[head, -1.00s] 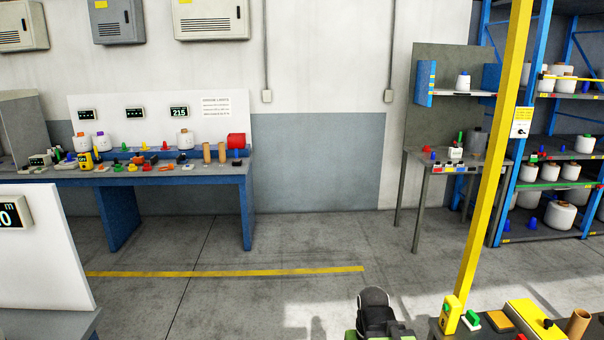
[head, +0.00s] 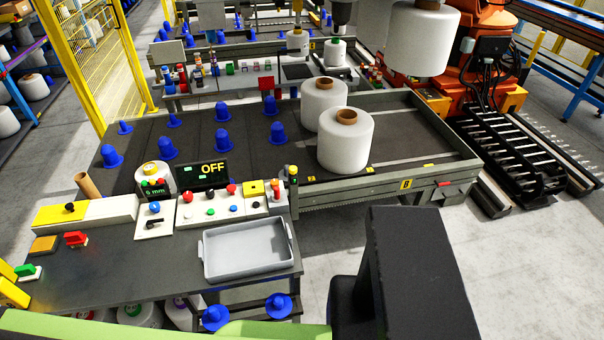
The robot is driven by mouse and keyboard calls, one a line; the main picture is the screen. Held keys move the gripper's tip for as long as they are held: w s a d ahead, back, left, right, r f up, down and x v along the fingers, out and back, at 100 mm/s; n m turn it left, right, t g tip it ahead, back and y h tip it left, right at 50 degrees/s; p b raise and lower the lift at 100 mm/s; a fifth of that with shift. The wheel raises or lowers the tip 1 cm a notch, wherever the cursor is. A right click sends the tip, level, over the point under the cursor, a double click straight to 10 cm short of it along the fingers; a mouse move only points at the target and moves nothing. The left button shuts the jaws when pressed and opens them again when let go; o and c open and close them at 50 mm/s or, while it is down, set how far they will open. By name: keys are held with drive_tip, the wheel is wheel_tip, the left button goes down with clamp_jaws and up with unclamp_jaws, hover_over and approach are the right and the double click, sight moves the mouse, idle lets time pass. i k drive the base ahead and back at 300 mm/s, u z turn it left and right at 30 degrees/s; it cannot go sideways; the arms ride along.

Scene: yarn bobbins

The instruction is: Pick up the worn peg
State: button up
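Several blue pegs stand on the dark belt, among them a peg at the left edge (head: 112,156), one in the middle (head: 222,139) and one nearer the bobbins (head: 277,134). Two more blue pegs, a left one (head: 215,318) and a right one (head: 279,307), sit low beneath the front table edge. I cannot tell which peg is worn; all look alike at this size. A dark block at the lower right is part of my arm. My gripper fingers do not show.
Two white bobbins stand on the belt, one in front (head: 345,148). An orange machine (head: 490,50) is at the back right. Floor at right is open.

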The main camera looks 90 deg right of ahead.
sight(284, 174)
drive_tip(key=z, duration=5.1)
drive_tip(key=i, duration=0.1)
drive_tip(key=u, duration=2.15)
drive_tip(key=k, duration=0.85)
drive_tip(key=u, duration=0.2)
drive_tip(key=i, duration=0.75)
drive_tip(key=z, duration=2.05)
